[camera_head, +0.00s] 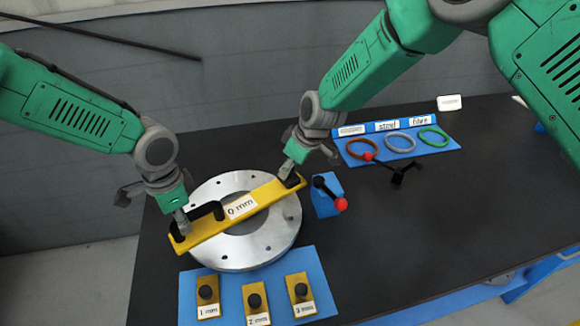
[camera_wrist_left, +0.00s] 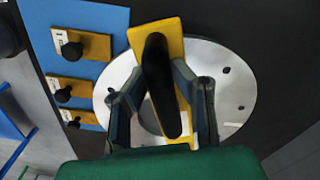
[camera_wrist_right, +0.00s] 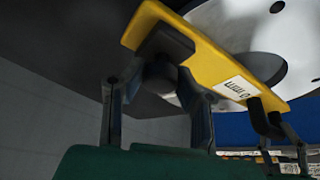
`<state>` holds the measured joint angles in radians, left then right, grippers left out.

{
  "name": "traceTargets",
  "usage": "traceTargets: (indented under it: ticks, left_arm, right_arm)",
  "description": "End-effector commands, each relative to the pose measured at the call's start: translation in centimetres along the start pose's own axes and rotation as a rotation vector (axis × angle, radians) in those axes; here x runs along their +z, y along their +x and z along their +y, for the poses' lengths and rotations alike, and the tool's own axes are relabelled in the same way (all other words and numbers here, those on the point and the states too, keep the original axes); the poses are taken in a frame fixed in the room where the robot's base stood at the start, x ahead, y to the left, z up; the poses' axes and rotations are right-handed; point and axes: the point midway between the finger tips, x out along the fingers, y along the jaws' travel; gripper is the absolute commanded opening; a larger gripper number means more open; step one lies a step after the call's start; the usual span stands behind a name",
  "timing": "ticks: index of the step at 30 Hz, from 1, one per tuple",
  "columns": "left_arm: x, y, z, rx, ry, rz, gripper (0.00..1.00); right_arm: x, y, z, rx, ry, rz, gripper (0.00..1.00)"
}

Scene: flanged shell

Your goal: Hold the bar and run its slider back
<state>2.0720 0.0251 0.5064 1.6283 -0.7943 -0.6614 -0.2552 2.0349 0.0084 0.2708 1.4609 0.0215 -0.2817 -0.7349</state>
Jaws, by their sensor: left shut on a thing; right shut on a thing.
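The yellow bar (camera_head: 265,194) with a "0 mm" label lies across the round metal flange (camera_head: 285,235). My left gripper (camera_head: 184,226) is shut on the long black handle at the bar's left end; the left wrist view shows its fingers on both sides of this handle (camera_wrist_left: 160,85). My right gripper (camera_head: 289,174) is shut on the black slider at the bar's right end. The right wrist view shows this slider (camera_wrist_right: 163,65) between its fingers, which partly hide it. The slider's travel along the bar cannot be made out.
A blue mat (camera_head: 230,290) in front holds three yellow pieces marked 1, 2 and 3 mm. A blue stand (camera_head: 326,205) with a red-tipped lever is right of the flange. A black red-tipped tool (camera_head: 398,172) and a blue tray (camera_head: 400,157) with three rings lie behind. The table's right side is clear.

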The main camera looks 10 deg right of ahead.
Motion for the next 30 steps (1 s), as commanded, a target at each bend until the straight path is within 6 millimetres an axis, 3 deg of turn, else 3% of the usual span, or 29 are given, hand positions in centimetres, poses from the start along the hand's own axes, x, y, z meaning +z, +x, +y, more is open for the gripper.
traceTargets:
  ticks: [3,8,18,19,21,30]
  left_arm:
    - [-0.1,-0.1,0.0,0.0,0.0,0.002,0.0]
    - [-0.1,-0.1,0.0,0.0,0.0,0.003,0.0]
    - [-0.2,-0.1,0.0,0.0,0.001,0.004,0.0]
    - [-0.2,-0.1,0.0,-0.001,0.001,0.004,0.0]
    - [-0.2,-0.1,0.0,0.0,0.001,0.004,0.0]
    - [-0.1,-0.1,0.0,-0.001,0.0,0.003,0.0]
  right_arm:
    - [-1.1,0.4,-2.7,-0.004,-0.007,0.0,0.0]
    - [-2.0,0.8,-5.1,-0.003,-0.005,0.001,0.0]
    - [-2.2,0.8,-5.7,-0.004,-0.002,0.002,0.0]
    - [-2.2,0.8,-5.7,-0.004,-0.002,0.002,0.29]
    - [-2.2,0.8,-5.6,-0.004,-0.002,0.002,0.46]
    - [-2.1,0.8,-5.5,-0.003,-0.001,0.001,0.46]
